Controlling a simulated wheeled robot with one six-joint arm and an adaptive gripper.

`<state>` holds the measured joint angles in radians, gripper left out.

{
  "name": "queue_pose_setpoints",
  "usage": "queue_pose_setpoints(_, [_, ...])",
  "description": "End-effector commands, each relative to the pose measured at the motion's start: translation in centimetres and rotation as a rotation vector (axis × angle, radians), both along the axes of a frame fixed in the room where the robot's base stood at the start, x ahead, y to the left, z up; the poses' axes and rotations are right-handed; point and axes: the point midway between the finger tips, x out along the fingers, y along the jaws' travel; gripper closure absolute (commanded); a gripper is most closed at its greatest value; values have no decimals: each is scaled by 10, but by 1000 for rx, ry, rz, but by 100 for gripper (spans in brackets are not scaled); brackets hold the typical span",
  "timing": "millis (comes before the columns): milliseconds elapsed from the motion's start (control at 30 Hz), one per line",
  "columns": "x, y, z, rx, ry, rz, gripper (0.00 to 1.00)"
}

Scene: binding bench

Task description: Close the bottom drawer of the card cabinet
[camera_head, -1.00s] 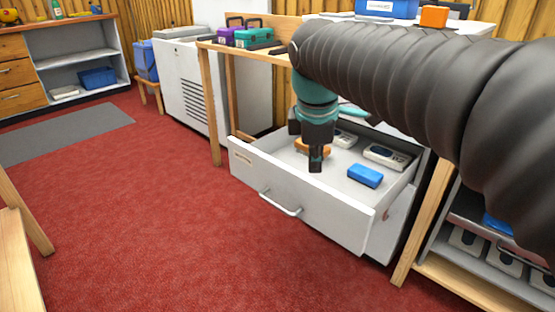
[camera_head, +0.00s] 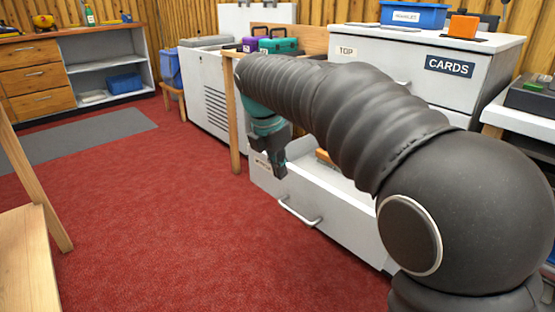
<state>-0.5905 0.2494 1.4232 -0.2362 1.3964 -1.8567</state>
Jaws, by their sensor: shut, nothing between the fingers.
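The card cabinet (camera_head: 418,71) is white, with a "CARDS" label and a "TOP" label on its upper front. Its bottom drawer (camera_head: 345,228) stands pulled out low over the carpet, with a silver bar handle (camera_head: 299,213) on its front. My gripper (camera_head: 279,171) is shut and empty, pointing down near the left end of the drawer's front panel; I cannot tell whether it touches the panel. My arm hides most of the drawer's inside; a bit of an orange thing (camera_head: 323,156) shows in it.
A wooden leg (camera_head: 235,120) stands left of the drawer, beside a white vented unit (camera_head: 209,92). Purple and teal cases (camera_head: 277,42) lie on the bench behind. A blue bin (camera_head: 413,15) and an orange box (camera_head: 463,26) sit on the cabinet. Red carpet (camera_head: 170,220) is clear in front.

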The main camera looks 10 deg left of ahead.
Motion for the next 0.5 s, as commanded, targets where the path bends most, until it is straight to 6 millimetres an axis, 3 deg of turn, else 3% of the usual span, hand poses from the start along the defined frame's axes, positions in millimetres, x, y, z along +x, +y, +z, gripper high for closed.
queue_pose_setpoints(33, [1, -2, -13, -2, 3, -1, 100])
queue_pose_setpoints(200, [7, -7, -41, -1, 2, -1, 100])
queue_pose_setpoints(500, [35, -28, -35, 1, -1, -1, 100])
